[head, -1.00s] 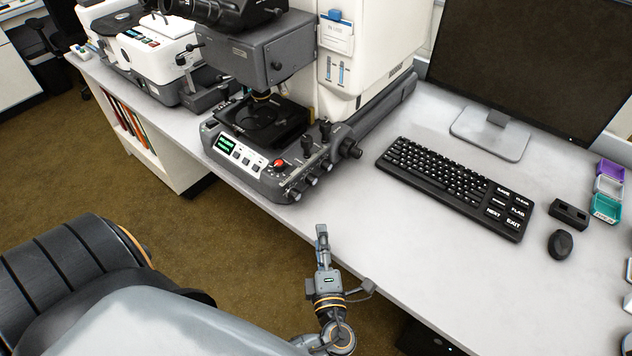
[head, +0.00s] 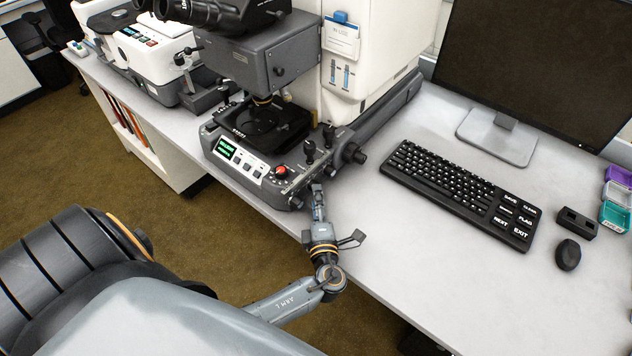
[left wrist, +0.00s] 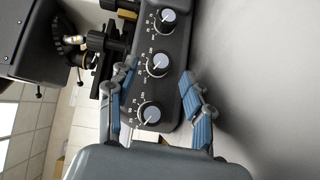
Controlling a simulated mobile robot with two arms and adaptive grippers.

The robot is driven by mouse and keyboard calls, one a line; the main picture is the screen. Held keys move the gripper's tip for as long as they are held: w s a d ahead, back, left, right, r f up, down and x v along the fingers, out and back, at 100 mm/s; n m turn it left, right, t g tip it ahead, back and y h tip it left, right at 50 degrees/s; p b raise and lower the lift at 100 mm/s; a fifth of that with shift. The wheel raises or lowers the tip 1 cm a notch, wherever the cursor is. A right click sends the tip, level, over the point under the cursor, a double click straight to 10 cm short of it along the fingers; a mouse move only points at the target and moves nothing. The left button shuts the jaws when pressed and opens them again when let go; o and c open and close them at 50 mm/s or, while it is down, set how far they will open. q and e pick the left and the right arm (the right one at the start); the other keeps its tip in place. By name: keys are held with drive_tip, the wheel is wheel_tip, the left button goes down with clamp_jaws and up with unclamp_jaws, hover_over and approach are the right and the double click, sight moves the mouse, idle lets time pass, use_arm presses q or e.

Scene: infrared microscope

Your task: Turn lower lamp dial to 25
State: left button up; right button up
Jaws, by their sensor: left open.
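The microscope's side panel (left wrist: 178,55) carries three dark dials with pale caps in a row in the left wrist view: a far dial (left wrist: 166,20), a middle dial (left wrist: 157,65) and a near dial (left wrist: 148,114). White scale marks surround each; I cannot tell which is the lower lamp dial. My left gripper (left wrist: 159,73) is open, its blue-padded fingers on either side of the row, with the tips about level with the middle dial and apart from it. In the head view my left gripper (head: 317,188) is at the microscope's right front corner and hides part of the panel. My right gripper is not in view.
The microscope base (head: 250,170) has a small green display and a red knob on its front. A keyboard (head: 460,195), mouse (head: 568,254) and monitor (head: 530,75) stand to the right. The table (head: 400,245) between the gripper and keyboard is clear.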

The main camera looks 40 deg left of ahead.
use_arm(q)
drive_tip(key=shift+x, duration=1.45)
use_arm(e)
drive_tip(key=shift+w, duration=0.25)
use_arm(q)
drive_tip(key=shift+c, duration=0.5)
clamp_jaws()
drive_tip(key=shift+r+p, duration=0.2)
drive_tip(key=shift+p, duration=0.25)
drive_tip(key=m+g+h+p, duration=0.1)
drive_tip(key=p, duration=0.7)
drive_tip(key=r+m+g+p, duration=0.1)
drive_tip(key=m+g+p, duration=0.1)
drive_tip(key=p, duration=0.6)
drive_tip(key=shift+w+h, duration=0.1)
drive_tip(key=shift+h, duration=0.3)
drive_tip(key=shift+f+g+p, duration=0.25)
drive_tip(key=shift+g+p, duration=0.15)
drive_tip(key=shift+p, duration=0.2)
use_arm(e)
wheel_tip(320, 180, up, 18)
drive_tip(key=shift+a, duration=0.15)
use_arm(q)
drive_tip(key=shift+o, duration=0.5)
unclamp_jaws()
